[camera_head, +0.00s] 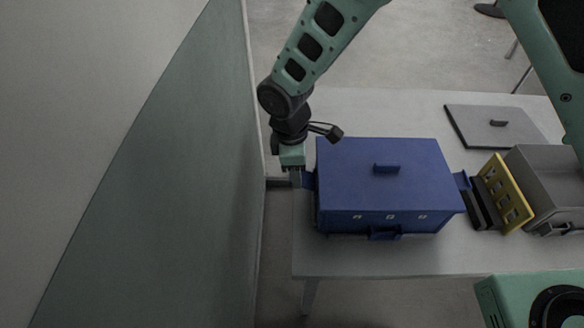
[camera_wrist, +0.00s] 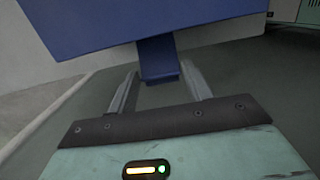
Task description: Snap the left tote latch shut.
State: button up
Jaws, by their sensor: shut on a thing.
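The blue tote (camera_head: 385,195) stands on the table with its blue lid on, a small handle (camera_head: 386,168) on top. Its left latch (camera_head: 309,180) sticks out from the left side. My gripper (camera_head: 296,178) points down at this latch, close beside the tote's left wall. The finger contact is partly hidden in the head view. A right latch (camera_head: 462,181) and a front latch (camera_head: 385,232) also show.
A tall grey-green wall panel (camera_head: 190,170) rises close to the left of my gripper. Right of the tote are a yellow slotted piece (camera_head: 505,195), dark bars (camera_head: 478,205) and a grey tote (camera_head: 550,180). A grey lid (camera_head: 495,125) lies behind. The table's front strip is clear.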

aim_at(313, 181)
jog(key=shift+d+r+y, duration=0.25)
jog(key=shift+d+y, duration=0.1)
jog(key=shift+y, duration=0.25)
jog(key=shift+c, duration=0.6)
jog(key=y, duration=0.1)
jog(key=d+r+y, duration=0.1)
jog(key=y, duration=0.1)
jog(key=shift+d+p, duration=0.3)
jog(key=shift+p, duration=0.05)
jog(key=shift+d+r+y+p, duration=0.1)
jog(key=shift+d+y+p, duration=0.4)
jog(key=shift+y, duration=0.8)
jog(key=shift+d, duration=0.15)
jog(key=o, duration=1.1)
jog(key=shift+d, duration=0.15)
jog(key=v, duration=1.7)
jog(key=shift+d+p, duration=0.2)
jog(key=shift+p, duration=0.1)
